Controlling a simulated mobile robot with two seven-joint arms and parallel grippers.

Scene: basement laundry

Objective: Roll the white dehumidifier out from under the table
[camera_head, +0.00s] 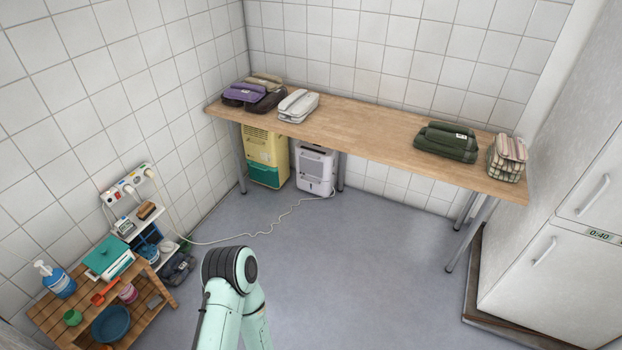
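The white dehumidifier (316,168) stands upright on the floor under the wooden table (360,126), close to a table leg on its right. The tabletop hides its upper back part. A yellow dehumidifier-like unit (266,158) with a teal lower front stands just to its left, also under the table. A pale cord (262,233) runs from near the white one's base across the floor toward the left wall. Part of one of my mint-green arms rises at the bottom, left of centre, well short of the table. Neither gripper shows.
Folded cloth bundles lie on the tabletop. White cabinets (553,262) stand at right. The grey floor (370,265) in the middle is clear except the cord.

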